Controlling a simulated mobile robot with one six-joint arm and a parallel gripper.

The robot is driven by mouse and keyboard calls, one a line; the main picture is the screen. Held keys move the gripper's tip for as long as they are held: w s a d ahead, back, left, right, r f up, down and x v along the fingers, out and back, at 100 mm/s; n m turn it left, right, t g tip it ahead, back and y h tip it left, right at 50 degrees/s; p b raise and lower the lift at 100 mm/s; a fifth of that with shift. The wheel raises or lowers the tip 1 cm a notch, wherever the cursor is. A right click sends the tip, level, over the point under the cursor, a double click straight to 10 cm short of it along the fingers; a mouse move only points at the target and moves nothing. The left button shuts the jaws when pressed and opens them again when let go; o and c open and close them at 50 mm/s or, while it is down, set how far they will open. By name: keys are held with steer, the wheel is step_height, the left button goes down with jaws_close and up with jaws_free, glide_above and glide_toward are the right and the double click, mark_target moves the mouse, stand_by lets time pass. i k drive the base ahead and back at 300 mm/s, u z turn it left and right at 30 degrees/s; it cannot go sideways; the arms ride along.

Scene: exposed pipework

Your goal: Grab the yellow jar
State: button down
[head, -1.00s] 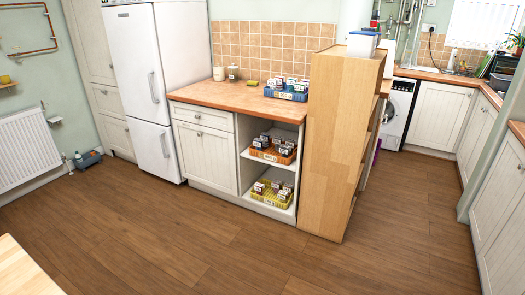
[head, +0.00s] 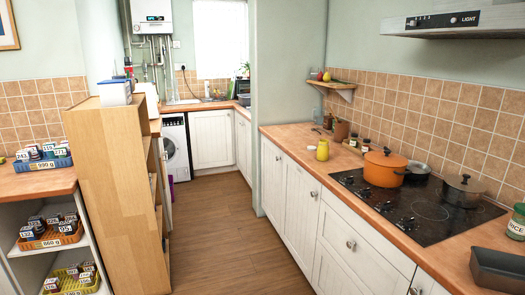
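A small yellow jar (head: 322,151) stands upright on the wooden worktop on the right, near its front edge and left of the black hob. Nothing touches it that I can make out. My gripper is not in view.
An orange pot (head: 385,170) and a dark lidded pot (head: 463,190) stand on the hob (head: 420,208). Small spice jars (head: 366,146) are behind the yellow jar. A wooden shelf unit (head: 105,195) stands on the left. Clear wooden floor (head: 215,225) runs between it and the right-hand cabinets.

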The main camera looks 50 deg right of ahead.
mark_target(323, 150)
steer(key=z, duration=4.5)
steer(key=i, duration=0.1)
steer(key=u, duration=2.8)
steer(key=k, duration=0.4)
steer(key=z, duration=0.2)
steer(key=i, duration=0.45)
steer(key=u, duration=0.05)
steer(key=k, duration=0.1)
steer(key=z, duration=0.15)
